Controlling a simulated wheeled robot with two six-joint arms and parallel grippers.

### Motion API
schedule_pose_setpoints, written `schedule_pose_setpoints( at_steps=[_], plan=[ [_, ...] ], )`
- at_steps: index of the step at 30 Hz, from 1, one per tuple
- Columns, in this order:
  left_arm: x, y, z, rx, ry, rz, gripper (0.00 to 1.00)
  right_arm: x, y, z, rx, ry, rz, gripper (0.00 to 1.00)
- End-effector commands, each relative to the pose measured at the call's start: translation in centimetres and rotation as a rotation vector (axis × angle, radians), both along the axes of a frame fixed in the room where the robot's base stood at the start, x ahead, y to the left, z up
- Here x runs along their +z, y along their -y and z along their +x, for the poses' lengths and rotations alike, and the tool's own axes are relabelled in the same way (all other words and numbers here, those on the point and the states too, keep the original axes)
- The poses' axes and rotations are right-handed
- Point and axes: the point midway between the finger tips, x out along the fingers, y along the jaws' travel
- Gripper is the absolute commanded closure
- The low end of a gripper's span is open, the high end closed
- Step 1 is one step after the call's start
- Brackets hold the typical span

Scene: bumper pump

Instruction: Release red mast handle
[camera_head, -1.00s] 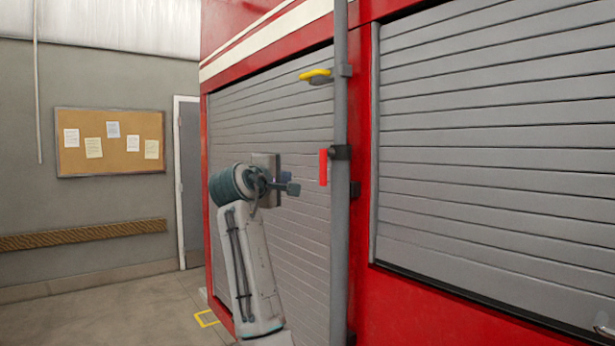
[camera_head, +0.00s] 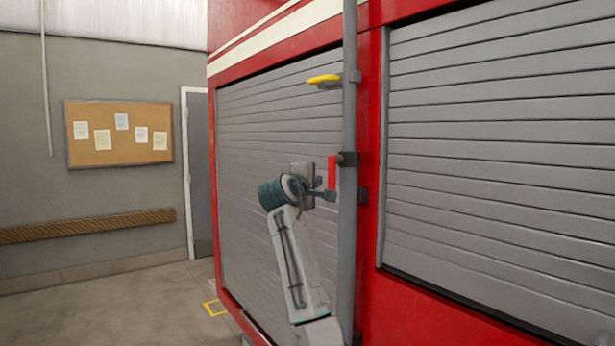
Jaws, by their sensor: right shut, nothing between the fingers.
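The red mast handle (camera_head: 332,171) hangs upright from a dark clamp (camera_head: 348,159) on the grey vertical mast (camera_head: 349,240). My right gripper (camera_head: 325,189) is at the lower part of the handle, on its left side. Its fingers are shut with nothing seen between them. One finger overlaps the handle's lower end in the picture; I cannot tell whether they touch. My left gripper is not in view.
A yellow handle (camera_head: 324,79) sticks out left from the mast higher up. The red truck body (camera_head: 371,120) and grey roller shutters (camera_head: 480,150) stand close behind and to the right. Open floor (camera_head: 110,310) lies at left.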

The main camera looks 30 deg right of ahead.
Motion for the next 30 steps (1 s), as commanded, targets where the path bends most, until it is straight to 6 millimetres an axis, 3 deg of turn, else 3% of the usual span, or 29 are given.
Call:
schedule_pose_setpoints(
  at_steps=[7, 30],
  plan=[
    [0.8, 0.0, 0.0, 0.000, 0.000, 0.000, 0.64, 0.0, 0.4, -1.5, -0.001, -0.001, -0.001, 1.00],
    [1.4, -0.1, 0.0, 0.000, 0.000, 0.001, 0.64, 0.0, 0.4, -1.8, 0.000, -0.063, -0.005, 1.00]
  ],
)
